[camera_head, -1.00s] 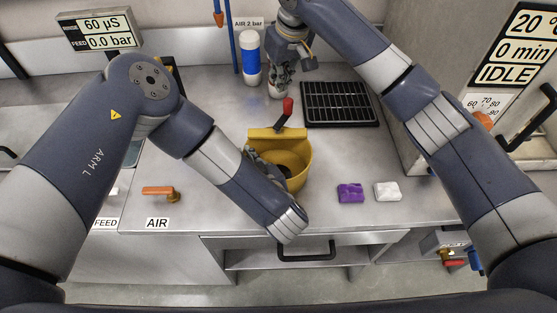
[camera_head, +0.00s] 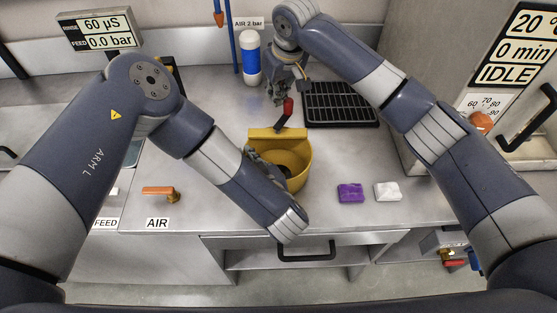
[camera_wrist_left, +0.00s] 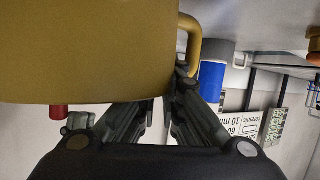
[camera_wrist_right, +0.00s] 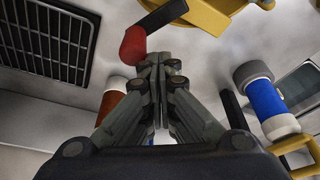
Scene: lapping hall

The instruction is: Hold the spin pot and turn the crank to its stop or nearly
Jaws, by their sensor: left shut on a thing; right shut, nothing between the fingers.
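The yellow spin pot (camera_head: 295,158) stands on the steel bench in the head view and fills the top left of the left wrist view (camera_wrist_left: 90,55). Its crank (camera_head: 284,121) has a dark arm and a red knob (camera_head: 288,107) above the back rim; both show in the right wrist view (camera_wrist_right: 133,46). My left gripper (camera_head: 260,160) is shut on the spin pot at its left side, by a yellow loop handle (camera_wrist_left: 194,45); the exact grip is partly hidden. My right gripper (camera_wrist_right: 156,64) is shut and empty, just behind the red knob; contact is unclear.
A black grid tray (camera_head: 340,104) lies right of the crank. A blue-and-white bottle (camera_head: 251,60) stands at the back. A purple block (camera_head: 351,193) and a white block (camera_head: 387,192) lie to the right. An orange AIR valve lever (camera_head: 158,191) is at left.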

